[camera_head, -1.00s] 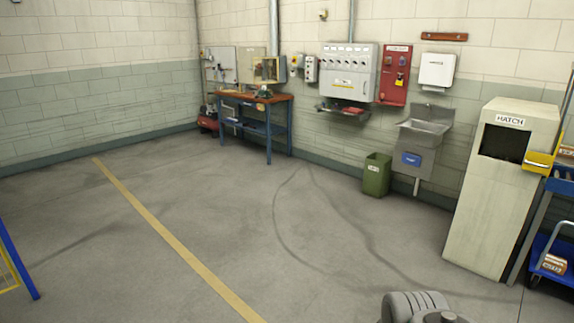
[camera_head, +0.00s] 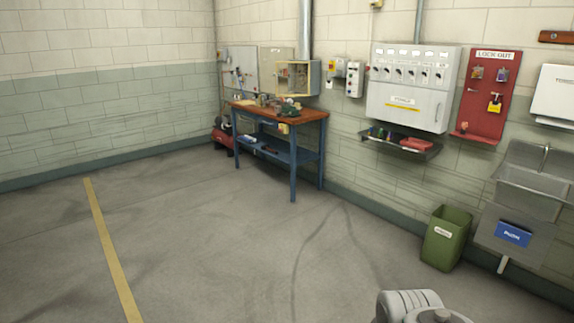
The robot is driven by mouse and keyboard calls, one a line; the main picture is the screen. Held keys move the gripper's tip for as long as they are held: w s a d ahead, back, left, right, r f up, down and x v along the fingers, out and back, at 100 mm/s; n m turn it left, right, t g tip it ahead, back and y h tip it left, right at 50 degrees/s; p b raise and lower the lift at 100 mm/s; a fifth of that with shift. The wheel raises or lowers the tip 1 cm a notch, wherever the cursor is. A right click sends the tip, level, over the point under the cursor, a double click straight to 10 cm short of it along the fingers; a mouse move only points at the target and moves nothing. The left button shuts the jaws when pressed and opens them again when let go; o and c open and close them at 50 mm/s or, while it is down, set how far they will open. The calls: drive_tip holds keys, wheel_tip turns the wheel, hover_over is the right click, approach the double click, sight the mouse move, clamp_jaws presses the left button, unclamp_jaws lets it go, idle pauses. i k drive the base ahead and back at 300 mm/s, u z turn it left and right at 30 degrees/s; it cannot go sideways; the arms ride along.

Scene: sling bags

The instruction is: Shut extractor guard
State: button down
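A box with a pale yellow frame (camera_head: 298,77) is on the wall at the foot of a vertical duct, above the back of a blue workbench. It looks like the extractor guard. Its front seems to stand open, with a panel to its left, but it is too small to be sure. My gripper is out of view. Only a grey rounded part of my arm shows at the bottom edge, far from the box.
The workbench (camera_head: 280,113) has a brown top with small items. To the right are a grey switch panel (camera_head: 413,86), a tool shelf, a red lockout board (camera_head: 485,94), a green bin (camera_head: 446,238) and a sink (camera_head: 535,180). The floor towards the bench is clear.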

sight(293, 79)
drive_tip(key=u, duration=0.15)
drive_tip(key=i, duration=3.1)
drive_tip(key=u, duration=0.25)
drive_tip(key=i, duration=2.8)
drive_tip(key=u, duration=0.25)
drive_tip(key=i, duration=1.7)
drive_tip(key=u, duration=0.05)
